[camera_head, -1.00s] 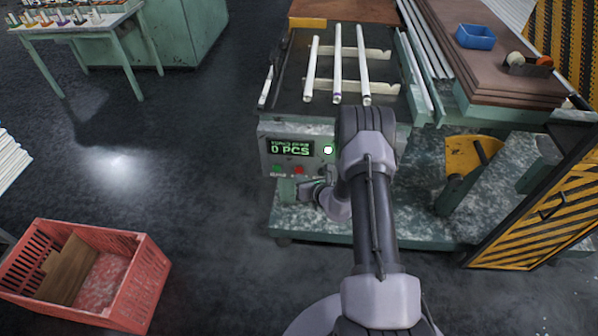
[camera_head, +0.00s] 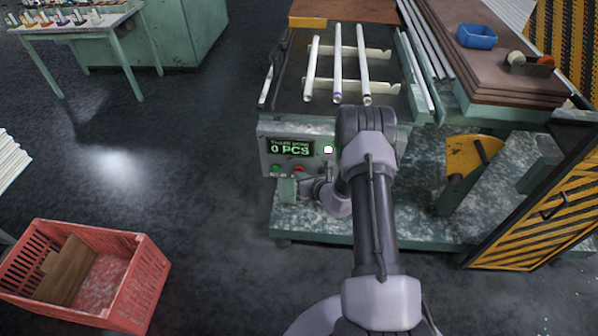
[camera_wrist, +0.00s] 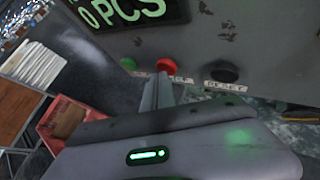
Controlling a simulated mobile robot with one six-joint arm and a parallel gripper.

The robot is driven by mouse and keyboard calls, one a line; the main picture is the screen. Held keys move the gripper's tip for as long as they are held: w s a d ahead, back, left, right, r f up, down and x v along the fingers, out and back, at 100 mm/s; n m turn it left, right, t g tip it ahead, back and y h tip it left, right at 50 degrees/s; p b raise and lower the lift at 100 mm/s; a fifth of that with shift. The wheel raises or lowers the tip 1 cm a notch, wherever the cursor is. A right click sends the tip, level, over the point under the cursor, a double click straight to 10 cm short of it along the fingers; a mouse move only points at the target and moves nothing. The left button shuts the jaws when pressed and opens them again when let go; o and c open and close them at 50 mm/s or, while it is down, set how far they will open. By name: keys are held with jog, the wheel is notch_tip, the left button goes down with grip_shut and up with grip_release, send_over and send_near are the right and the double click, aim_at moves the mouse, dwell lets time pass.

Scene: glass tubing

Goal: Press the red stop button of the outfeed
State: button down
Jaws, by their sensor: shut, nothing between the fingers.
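The red stop button (camera_head: 299,169) sits on the front of the grey control panel (camera_head: 263,150), below its display. In the wrist view the red button (camera_wrist: 167,65) is straight ahead of my fingertips. My gripper (camera_wrist: 162,78) is shut and empty, and its narrow fingertips overlap the lower edge of the button in the picture. I cannot tell whether they touch it. In the head view my wrist is low in front of the panel and my arm hides the panel's right part.
A green button (camera_wrist: 129,64) is left of the red one, and a black button (camera_wrist: 224,71) labelled RESET is right of it. White tubes (camera_head: 337,65) lie on the rack above.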

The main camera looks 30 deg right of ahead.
jog(key=shift+w+d, duration=0.1)
jog(key=shift+w, duration=0.1)
dwell(0.4)
jog(key=shift+s, duration=0.1)
jog(key=shift+s+a, duration=0.5)
jog(key=shift+s, duration=0.15)
jog(key=shift+s+a+p, duration=0.3)
jog(key=shift+s+a, duration=0.4)
jog(key=shift+s, duration=0.35)
jog(key=shift+s+a+p, duration=0.3)
jog(key=shift+s+a, duration=0.4)
jog(key=shift+s, duration=0.35)
